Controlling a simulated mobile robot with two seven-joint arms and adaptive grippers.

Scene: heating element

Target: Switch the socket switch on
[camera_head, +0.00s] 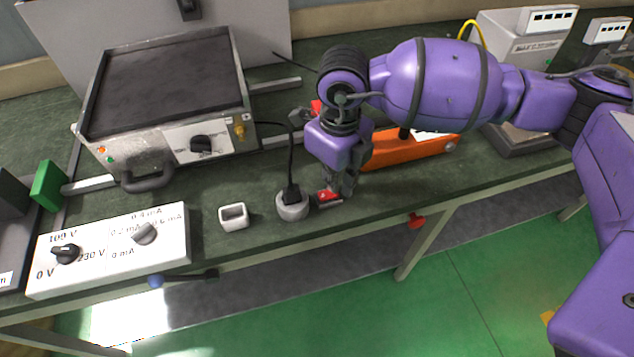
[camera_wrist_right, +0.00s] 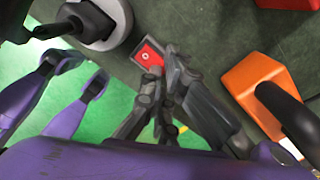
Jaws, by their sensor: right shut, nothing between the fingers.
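The grey round socket (camera_head: 293,209) stands near the front edge of the bench with a black plug (camera_head: 291,192) and cord in it. Its red switch (camera_head: 328,196) sits on a small block at the socket's right side. In the right wrist view the red switch (camera_wrist_right: 149,55) shows a white mark, beside the socket (camera_wrist_right: 112,22). My right gripper (camera_head: 346,190) is shut and empty, pointing down just right of the switch. In the wrist view its fingertips (camera_wrist_right: 172,62) are close beside the switch; I cannot tell whether they touch it. My left gripper is not in view.
A hot plate (camera_head: 165,85) stands at the back left. A white control box (camera_head: 110,248) with two knobs and a small white square block (camera_head: 233,216) are left of the socket. An orange device (camera_head: 410,147) lies right of my gripper. The bench edge is close in front.

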